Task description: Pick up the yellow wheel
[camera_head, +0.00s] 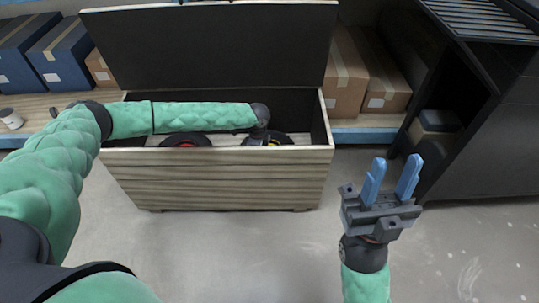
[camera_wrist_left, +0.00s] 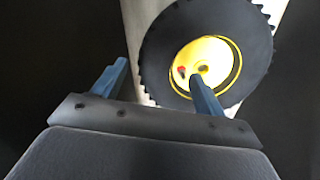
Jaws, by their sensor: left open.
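The yellow wheel (camera_wrist_left: 226,58) has a black treaded tyre and a yellow hub and fills the upper right of the left wrist view. In the head view it shows only partly, inside the wooden chest (camera_head: 225,180), with a bit of yellow hub and black tyre (camera_head: 287,139) beside my left wrist. My left gripper (camera_wrist_left: 155,78) is open; its right finger overlaps the hub in the picture, and its left finger is off to the left of the tyre. I cannot tell whether it touches. My right gripper (camera_head: 390,178) is open and empty, outside the chest at the right.
A wheel with a red hub (camera_head: 186,140) lies in the chest left of the yellow one. The chest's dark lid (camera_head: 210,45) stands open behind. Cardboard boxes (camera_head: 345,75) and blue boxes (camera_head: 62,55) sit on shelves. A black cabinet (camera_head: 490,130) stands right. The floor in front is clear.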

